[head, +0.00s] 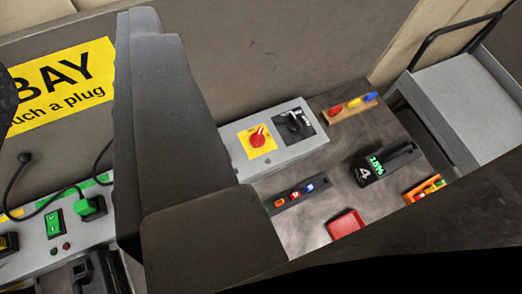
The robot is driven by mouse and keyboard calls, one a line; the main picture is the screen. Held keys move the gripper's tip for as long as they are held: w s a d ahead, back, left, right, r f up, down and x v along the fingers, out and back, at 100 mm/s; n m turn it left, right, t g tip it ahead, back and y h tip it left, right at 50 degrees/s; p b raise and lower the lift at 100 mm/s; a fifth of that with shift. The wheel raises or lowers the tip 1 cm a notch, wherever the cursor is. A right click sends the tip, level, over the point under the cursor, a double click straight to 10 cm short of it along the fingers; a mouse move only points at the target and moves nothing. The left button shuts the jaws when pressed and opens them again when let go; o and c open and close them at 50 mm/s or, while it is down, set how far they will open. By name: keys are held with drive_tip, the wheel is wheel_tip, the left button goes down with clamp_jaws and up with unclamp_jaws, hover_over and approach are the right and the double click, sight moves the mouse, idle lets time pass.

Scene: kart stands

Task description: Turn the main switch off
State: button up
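A grey box (288,162) on the dark bench top carries two rotary switches. The main switch appears to be the red knob (258,138) on a yellow plate; its handle shows a light mark tilted toward the upper right. A black knob (296,122) on a black plate sits to its right. The large dark grey shape left of the box looks like part of my gripper (158,45). It hides the area just left of the box and appears apart from the red knob. Its fingertips cannot be made out clearly, so its opening does not show.
The bench holds a black device reading 2.5% (385,165), a red block (346,224), a black holder (296,194), a wooden rack (349,107) and an orange item (424,189). A grey panel (40,262) with a green switch and cables is left. A cart (470,105) stands right.

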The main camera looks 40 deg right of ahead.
drive_tip(key=w+d+f+m+g+h, duration=0.1)
drive_tip(key=w+d+f+m+g, duration=0.2)
drive_tip(key=w+f, duration=0.6)
drive_tip(key=m+g+h+b, duration=0.1)
drive_tip(key=m+g+b, duration=0.1)
drive_tip(key=m+g, duration=0.45)
hover_over(258, 136)
drive_tip(key=s+a, duration=0.4)
wheel_tip(258, 136, down, 31)
drive_tip(key=n+g, duration=0.2)
drive_tip(key=shift+m+t, duration=0.25)
drive_tip(key=x, duration=1.2)
drive_tip(key=shift+d+f, duration=0.15)
drive_tip(key=shift+d, duration=0.15)
clamp_jaws()
